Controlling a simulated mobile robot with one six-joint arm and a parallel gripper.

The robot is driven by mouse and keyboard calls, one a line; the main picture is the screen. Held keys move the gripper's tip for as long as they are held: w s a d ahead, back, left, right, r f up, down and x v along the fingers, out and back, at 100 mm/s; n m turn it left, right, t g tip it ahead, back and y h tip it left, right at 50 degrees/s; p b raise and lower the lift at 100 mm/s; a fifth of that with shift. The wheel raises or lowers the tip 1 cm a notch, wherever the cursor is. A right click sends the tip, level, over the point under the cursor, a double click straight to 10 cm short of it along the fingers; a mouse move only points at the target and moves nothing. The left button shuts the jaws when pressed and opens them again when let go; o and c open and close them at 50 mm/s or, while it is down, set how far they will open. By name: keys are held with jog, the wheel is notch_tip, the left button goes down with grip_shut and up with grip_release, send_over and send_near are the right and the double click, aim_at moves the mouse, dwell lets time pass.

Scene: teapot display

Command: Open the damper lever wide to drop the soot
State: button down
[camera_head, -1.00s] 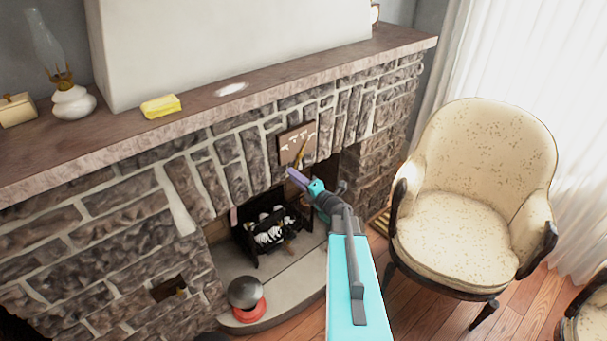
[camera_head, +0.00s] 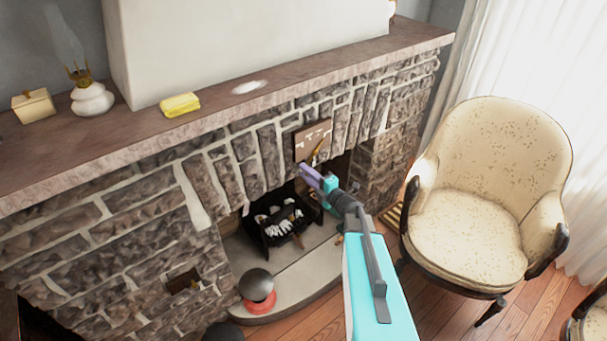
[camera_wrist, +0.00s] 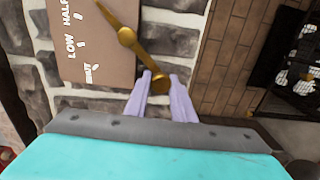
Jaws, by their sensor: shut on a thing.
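The damper plate (camera_head: 308,148) is a brown board on the stone fireplace front, above the firebox. In the wrist view the plate (camera_wrist: 95,60) shows white marks and the words HALF, LOW and one beside the lower edge that looks like SHUT. A brass lever (camera_wrist: 142,55) pivots on the plate and its knob end reaches past the plate's edge. The lever also shows in the head view (camera_head: 317,150). My gripper (camera_wrist: 163,80) has its pale purple fingers closed around the knob end. In the head view my gripper (camera_head: 311,173) is just below the plate.
A black grate (camera_head: 278,228) with pale pieces stands in the firebox. A dark ball on a red base (camera_head: 258,290) sits on the hearth. The mantel (camera_head: 215,105) holds a yellow cloth (camera_head: 180,104) and a lamp (camera_head: 92,98). A cream armchair (camera_head: 470,220) stands at right.

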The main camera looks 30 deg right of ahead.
jog(key=shift+s+d, duration=0.1)
jog(key=shift+d, duration=0.5)
jog(key=c, duration=1.9)
grip_release()
jog(key=shift+c, duration=0.2)
jog(key=o, duration=0.3)
jog(key=shift+s+r, duration=0.1)
jog(key=shift+o, duration=0.5)
jog(key=shift+s+r, duration=0.1)
jog(key=shift+s, duration=0.05)
jog(key=shift+a, duration=0.35)
jog(key=b+v, duration=0.3)
jog(key=v, duration=1)
jog(key=shift+s+d+b, duration=0.2)
jog(key=shift+s+b, duration=0.1)
